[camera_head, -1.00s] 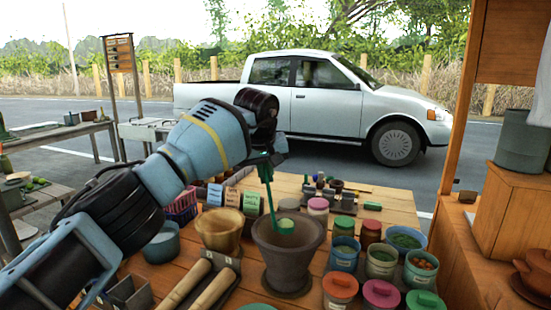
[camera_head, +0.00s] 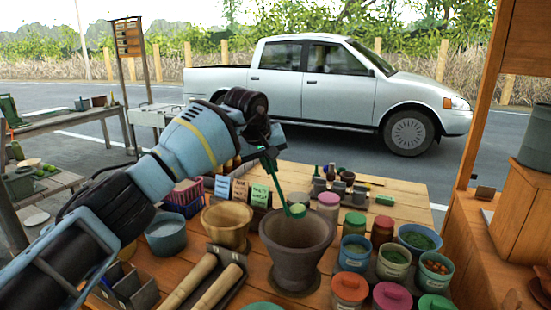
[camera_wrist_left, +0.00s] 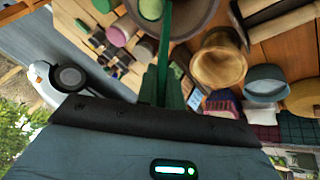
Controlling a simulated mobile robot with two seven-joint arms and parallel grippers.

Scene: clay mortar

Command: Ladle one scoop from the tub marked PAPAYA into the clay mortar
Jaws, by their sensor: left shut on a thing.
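My left gripper (camera_head: 267,154) is shut on a green ladle (camera_head: 276,182), above and behind the clay mortar (camera_head: 295,262). The ladle's handle slants down, and its small green bowl (camera_head: 297,210) shows at the mortar's far rim. I cannot tell whether it touches the rim or what it holds. The left wrist view shows the gripper (camera_wrist_left: 168,95) with the green handle running up toward the mortar (camera_wrist_left: 210,28), whose rim is partly cut off. Several tubs stand right of the mortar; I cannot read a PAPAYA mark on any. My right gripper is not in view.
A wooden bowl (camera_head: 227,228) and a blue-grey bowl (camera_head: 166,236) stand left of the mortar. Two wooden rollers (camera_head: 215,288) lie in front. Small cards (camera_head: 240,190) stand behind.

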